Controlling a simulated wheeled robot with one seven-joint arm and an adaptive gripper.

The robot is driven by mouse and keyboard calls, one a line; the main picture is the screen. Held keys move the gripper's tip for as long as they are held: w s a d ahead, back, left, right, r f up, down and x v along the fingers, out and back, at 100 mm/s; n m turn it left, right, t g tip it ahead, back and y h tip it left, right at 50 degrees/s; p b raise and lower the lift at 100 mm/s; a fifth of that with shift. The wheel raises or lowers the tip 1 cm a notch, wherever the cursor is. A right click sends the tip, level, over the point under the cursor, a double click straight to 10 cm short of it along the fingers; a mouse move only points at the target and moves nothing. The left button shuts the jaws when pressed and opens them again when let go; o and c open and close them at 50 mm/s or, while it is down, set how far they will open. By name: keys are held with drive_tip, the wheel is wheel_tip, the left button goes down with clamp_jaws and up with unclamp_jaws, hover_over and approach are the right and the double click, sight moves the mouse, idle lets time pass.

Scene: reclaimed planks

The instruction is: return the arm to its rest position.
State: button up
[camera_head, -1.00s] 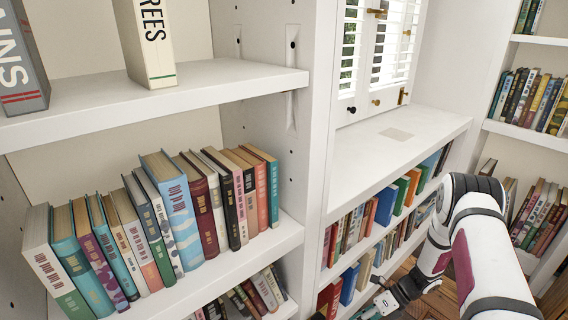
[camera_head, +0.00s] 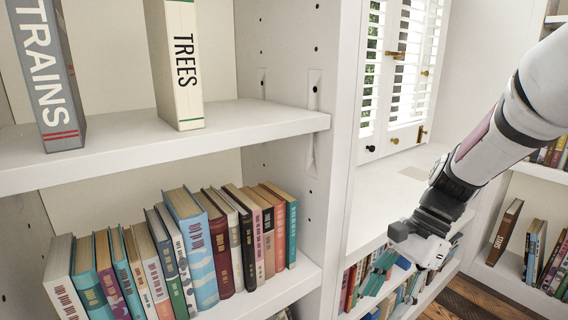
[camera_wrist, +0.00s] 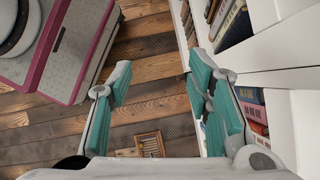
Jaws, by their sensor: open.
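My gripper (camera_head: 378,272) is at the lower right of the head view, in front of the lower bookshelf under the window ledge. Its teal-padded fingers are apart. In the wrist view my gripper (camera_wrist: 162,82) points down at the plank floor (camera_wrist: 150,60), with nothing between the fingers. My white arm comes in from the right edge of the head view and slopes down to the gripper.
A TRAINS book (camera_head: 48,75) and a TREES book (camera_head: 178,65) stand on the upper shelf (camera_head: 110,150). A book row (camera_head: 195,235) fills the shelf below. A small wooden item (camera_wrist: 150,143) lies on the floor.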

drive_tip(key=s+a+r+n+t+h, duration=0.1)
drive_tip(key=s+a+r+n+h, duration=0.15)
drive_tip(key=s+r+n, duration=0.7)
drive_tip(key=s+d+f+n+t+h, duration=0.1)
drive_tip(key=s+d+n+t+h, duration=0.15)
drive_tip(key=s, duration=1.35)
wheel_tip(320, 180, up, 35)
drive_tip(key=d+n+t+p, duration=0.1)
drive_tip(key=t+p, duration=0.2)
drive_tip(key=p, duration=3)
drive_tip(key=shift+w+r+h+p, duration=0.15)
drive_tip(key=shift+w+h+p, duration=0.15)
drive_tip(key=shift+d+t, duration=0.1)
drive_tip(key=shift+t, duration=0.15)
